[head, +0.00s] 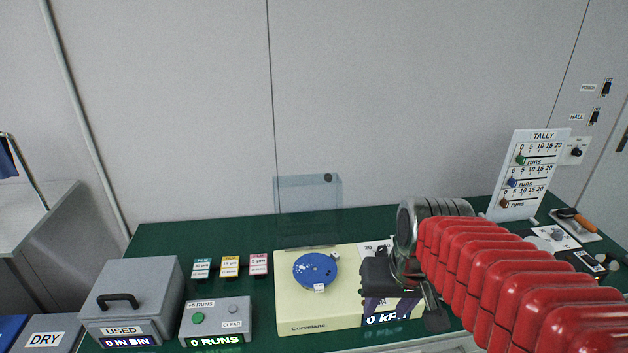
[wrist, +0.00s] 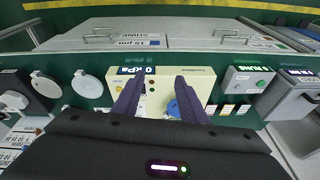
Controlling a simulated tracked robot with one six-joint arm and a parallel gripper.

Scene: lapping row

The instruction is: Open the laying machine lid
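The cream machine (head: 300,317) stands on the green bench in the middle of the head view, with a round blue plate (head: 314,268) on top. Its clear lid (head: 308,205) stands upright at the back edge, raised off the plate, with a dark knob (head: 327,178) near its top right corner. My gripper (head: 392,305) is over the right part of the machine, apart from the lid. In the wrist view its two purple fingers (wrist: 160,84) are spread with nothing between them, above the machine top (wrist: 160,100). My fingers partly hide the blue plate there.
Left of the machine are a runs counter box (head: 216,322), several small coloured packs (head: 230,266) and a grey USED bin (head: 130,295). A tally board (head: 527,175) stands at the back right. A wall rises behind the bench. Grey drawers (wrist: 150,36) show in the wrist view.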

